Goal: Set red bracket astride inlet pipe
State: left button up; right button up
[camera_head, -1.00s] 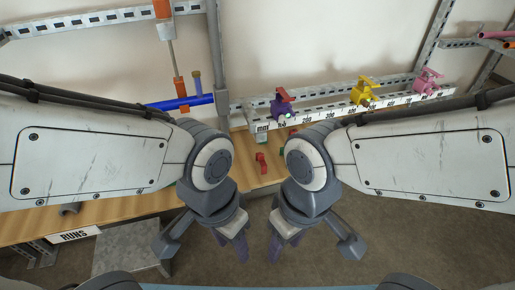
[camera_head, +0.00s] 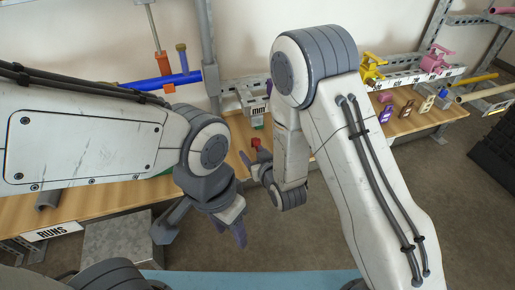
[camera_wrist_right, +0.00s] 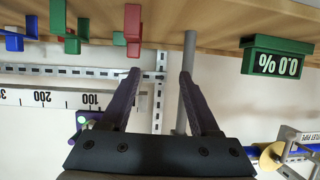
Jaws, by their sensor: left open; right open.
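The red bracket (camera_head: 255,143) sits by the front edge of the wooden bench, close to my right gripper. In the right wrist view, which looks upside down, a red bracket (camera_wrist_right: 132,25) shows at the bench edge, above and apart from the left fingertip. A blue pipe (camera_head: 170,82) runs along the back left; a blue pipe end also shows at right in the wrist view (camera_wrist_right: 250,150), near a partly legible pipe label. My left gripper (camera_head: 230,237) is open and empty before the bench.
A ruled rail (camera_wrist_right: 60,98) crosses the wrist view. Yellow (camera_head: 373,68) and pink (camera_head: 435,60) clamps are on the rail. A grey box (camera_head: 115,240) is below the bench.

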aim_at(258, 141)
jog(key=w+d+f+t, duration=0.1)
jog(key=t, duration=0.1)
jog(key=w+d+f+t, duration=0.2)
jog(key=shift+w+m+t+y, duration=0.25)
jog(key=shift+m+t+y, duration=0.05)
jog(key=shift+p+x, duration=0.35)
jog(key=shift+x, duration=2.6)
jog(key=shift+f, duration=0.15)
grip_shut()
